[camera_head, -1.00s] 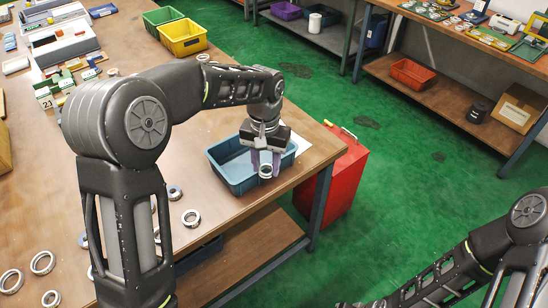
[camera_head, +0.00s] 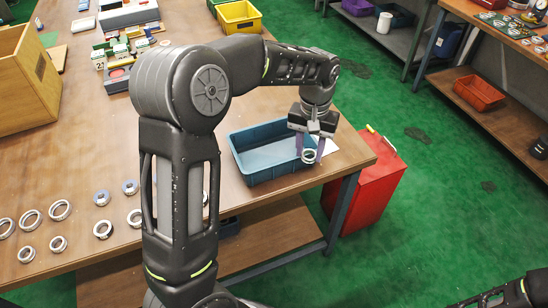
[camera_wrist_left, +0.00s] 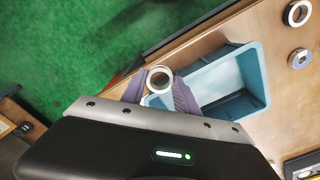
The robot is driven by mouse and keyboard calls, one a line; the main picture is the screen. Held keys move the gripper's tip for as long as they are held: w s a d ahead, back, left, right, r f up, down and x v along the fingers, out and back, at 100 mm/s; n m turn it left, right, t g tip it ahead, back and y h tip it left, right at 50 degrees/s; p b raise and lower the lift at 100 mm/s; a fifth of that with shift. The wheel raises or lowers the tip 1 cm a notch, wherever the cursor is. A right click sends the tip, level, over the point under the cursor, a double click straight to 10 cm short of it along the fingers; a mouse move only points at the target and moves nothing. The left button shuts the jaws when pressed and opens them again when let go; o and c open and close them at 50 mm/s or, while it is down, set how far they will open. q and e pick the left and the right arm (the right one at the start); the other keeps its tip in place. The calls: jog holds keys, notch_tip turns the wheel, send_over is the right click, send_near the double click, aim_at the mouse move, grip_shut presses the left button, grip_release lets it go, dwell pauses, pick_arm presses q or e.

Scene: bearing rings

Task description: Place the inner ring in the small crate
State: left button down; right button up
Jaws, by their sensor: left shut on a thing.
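The inner ring, a small shiny metal ring (camera_head: 308,162), is gripped between the purple fingertips of my left gripper (camera_head: 309,149). It also shows in the left wrist view (camera_wrist_left: 160,92). The small crate, a blue open bin (camera_head: 240,157), sits near the table's right edge. In the head view the ring overlaps the crate's right end; its height above the rim is hard to tell. In the left wrist view the crate (camera_wrist_left: 262,62) lies right of the ring, which appears beside its near wall. The crate's visible inside looks empty. My right gripper is out of view.
Several loose rings (camera_head: 103,229) lie on the table (camera_head: 95,165) at the left. A wooden box (camera_head: 30,75) stands at the far left, and a yellow bin (camera_head: 239,17) at the back. A red cabinet (camera_head: 365,185) stands beside the table's right end.

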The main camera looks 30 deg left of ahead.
pick_arm(q)
jog(key=s+a+n, duration=0.2)
jog(key=a+n, duration=0.1)
jog(key=a, duration=0.3)
jog(key=s+a+n+b, duration=0.1)
jog(key=a+n, duration=0.2)
jog(key=a, duration=0.4)
jog(key=shift+s+r+n, duration=0.3)
jog(key=shift+s, duration=0.05)
send_over(261, 163)
jog(key=s+d, duration=0.2)
jog(key=shift+s+a+f, duration=0.1)
jog(key=shift+a+f, duration=0.05)
jog(key=shift+f, duration=1.45)
jog(key=shift+a+f, duration=0.1)
jog(key=shift+f, duration=1.45)
jog(key=shift+f, duration=0.1)
jog(key=shift+f+p, duration=0.35)
jog(key=shift+f, duration=1.4)
